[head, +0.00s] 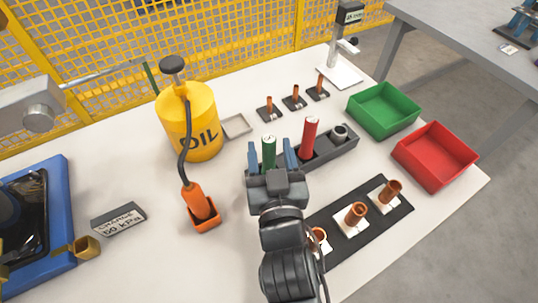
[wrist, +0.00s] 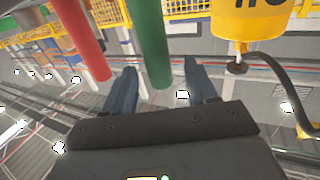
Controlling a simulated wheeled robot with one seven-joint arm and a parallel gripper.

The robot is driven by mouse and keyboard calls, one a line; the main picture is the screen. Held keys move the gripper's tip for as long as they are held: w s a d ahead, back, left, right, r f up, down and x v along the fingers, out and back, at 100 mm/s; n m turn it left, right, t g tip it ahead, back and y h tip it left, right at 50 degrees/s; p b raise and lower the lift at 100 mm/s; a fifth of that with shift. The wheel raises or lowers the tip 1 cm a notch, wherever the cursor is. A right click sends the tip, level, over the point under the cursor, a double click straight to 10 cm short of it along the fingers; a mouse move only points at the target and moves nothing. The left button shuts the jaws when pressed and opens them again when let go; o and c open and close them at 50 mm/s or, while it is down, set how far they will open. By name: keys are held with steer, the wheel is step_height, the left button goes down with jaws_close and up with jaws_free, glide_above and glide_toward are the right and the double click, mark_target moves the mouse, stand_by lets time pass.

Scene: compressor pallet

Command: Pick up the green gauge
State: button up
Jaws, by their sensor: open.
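The green gauge (head: 268,147) is an upright green cylinder with a pale top, at the left end of a dark rack. My gripper (head: 271,156) is open, with one blue finger on each side of the green gauge in the head view. In the wrist view the green gauge (wrist: 152,45) comes down between the two fingertips of my gripper (wrist: 158,72), with gaps to both. I see no contact. The gauge's lower part in the head view is hidden behind my gripper.
A red cylinder (head: 309,136) stands beside it in the dark rack (head: 335,150), with a grey round piece (head: 340,132) at the far end. A yellow oil can (head: 190,128) with a hose stands to the left. Green (head: 384,110) and red (head: 436,157) bins are at right.

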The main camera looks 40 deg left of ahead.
steer(key=shift+x, duration=1.2)
steer(key=shift+c, duration=0.5)
steer(key=c, duration=0.9)
steer(key=shift+c, duration=0.2)
steer(key=shift+r, duration=0.15)
